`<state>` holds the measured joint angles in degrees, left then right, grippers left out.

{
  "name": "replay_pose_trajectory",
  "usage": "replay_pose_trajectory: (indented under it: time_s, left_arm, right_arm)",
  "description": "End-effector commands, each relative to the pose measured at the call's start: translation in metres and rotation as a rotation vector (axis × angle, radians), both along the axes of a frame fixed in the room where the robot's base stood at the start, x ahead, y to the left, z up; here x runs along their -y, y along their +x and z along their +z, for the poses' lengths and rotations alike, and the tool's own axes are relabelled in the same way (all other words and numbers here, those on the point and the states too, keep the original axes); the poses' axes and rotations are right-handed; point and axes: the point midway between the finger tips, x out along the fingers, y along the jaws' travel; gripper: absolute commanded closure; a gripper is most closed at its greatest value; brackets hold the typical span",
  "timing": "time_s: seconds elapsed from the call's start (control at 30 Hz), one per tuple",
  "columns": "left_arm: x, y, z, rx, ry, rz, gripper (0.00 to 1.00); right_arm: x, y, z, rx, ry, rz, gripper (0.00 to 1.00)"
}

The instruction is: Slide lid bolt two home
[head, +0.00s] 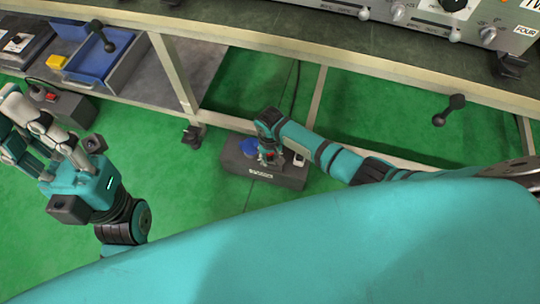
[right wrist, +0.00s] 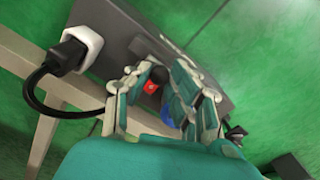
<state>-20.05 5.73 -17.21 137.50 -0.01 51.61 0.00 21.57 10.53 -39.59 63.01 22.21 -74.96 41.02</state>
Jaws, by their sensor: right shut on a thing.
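I cannot make out which part is lid bolt two in either view. My right gripper (head: 268,155) is down at a dark grey box (head: 285,177) on the green floor. In the right wrist view the right gripper (right wrist: 148,80) is shut on a small black knob (right wrist: 160,73) at the box (right wrist: 112,35). A red switch (right wrist: 151,87) shows beside the knob. A blue part (right wrist: 178,110) is partly hidden behind the fingers. My left gripper (head: 18,125) is at the left edge of the head view, with its fingers apart and nothing seen between them.
The bench (head: 400,65) with a panel of knobs runs along the top. A blue tray (head: 95,62) and a yellow block (head: 57,62) are upper left. Another dark box (head: 68,108) lies near my left gripper.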

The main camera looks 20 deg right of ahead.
Motion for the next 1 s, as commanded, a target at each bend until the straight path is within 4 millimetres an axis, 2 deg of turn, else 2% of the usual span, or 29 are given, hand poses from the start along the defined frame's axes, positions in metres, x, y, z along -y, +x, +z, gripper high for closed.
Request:
replay_pose_trajectory:
  time_s: [0.3,0.5,0.6,0.87,0.9,1.0]
  left_arm:
    - [0.000,0.000,-0.001,-0.001,0.000,0.000,1.00]
    - [0.000,0.000,-0.006,-0.001,0.000,-0.001,1.00]
    - [0.000,0.000,-0.006,-0.002,0.000,-0.001,1.00]
    - [0.000,0.000,-0.006,-0.002,0.000,-0.001,1.00]
    - [0.000,0.000,-0.006,-0.002,0.000,-0.001,1.00]
    - [0.000,0.000,-0.006,-0.002,0.001,0.000,1.00]
  right_arm:
    - [-0.002,0.001,0.000,0.000,0.000,0.000,1.00]
    - [-0.027,0.017,-0.001,-0.001,0.002,0.000,1.00]
    - [-0.032,0.021,-0.001,-0.001,0.000,0.000,1.00]
    - [-0.032,0.021,0.000,-0.001,-0.001,0.001,1.00]
    - [-0.032,0.021,0.000,-0.001,-0.001,0.001,0.75]
    - [-0.032,0.021,0.000,-0.001,-0.001,0.001,0.62]
